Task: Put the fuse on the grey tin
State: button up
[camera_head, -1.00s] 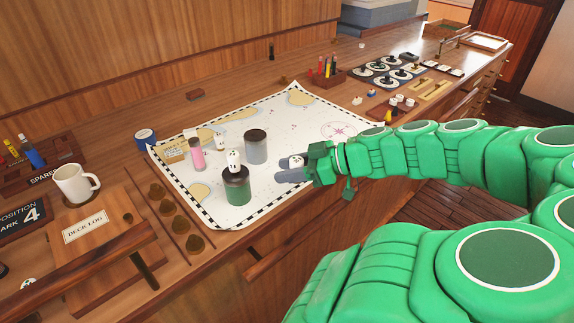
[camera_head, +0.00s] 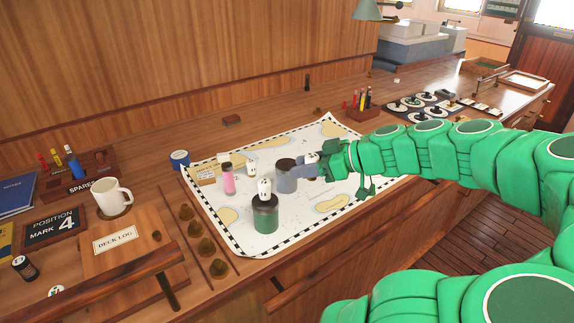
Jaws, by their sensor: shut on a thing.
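The grey tin (camera_head: 285,181), with a dark brown lid, stands upright on the chart. My gripper (camera_head: 308,170) is just right of it, shut on a small white piece with dark marks, which I take to be the fuse (camera_head: 312,157). A grey finger overlaps the tin's right side in the picture. I cannot tell whether it touches. The held piece is beside the lid in the picture, and its lower part is hidden by the finger. A green tin (camera_head: 265,219) stands nearer, with a similar white piece (camera_head: 264,188) on its lid.
A pink cylinder (camera_head: 228,181) and another small white piece (camera_head: 251,168) stand left of the grey tin. A blue round tin (camera_head: 180,159) is beyond the chart's left edge. A white mug (camera_head: 108,196) stands at left. The chart (camera_head: 315,209) has clear room at front right.

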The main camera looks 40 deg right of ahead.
jog(key=w+r, duration=0.5)
send_over(282, 163)
jog(key=s, duration=0.1)
jog(key=f, duration=0.8)
jog(key=shift+s+a+f, duration=0.15)
jog(key=shift+a+f, duration=0.2)
jog(key=shift+w+d+f, duration=0.2)
jog(key=shift+w+f, duration=0.15)
jog(key=shift+f, duration=0.1)
jog(key=shift+w+d+f, duration=0.2)
jog(key=shift+w+f, duration=0.15)
jog(key=shift+f, duration=1.6)
jog(key=o, duration=1)
jog(key=shift+o, duration=0.2)
jog(key=v, duration=1.2)
jog(key=shift+s, duration=0.15)
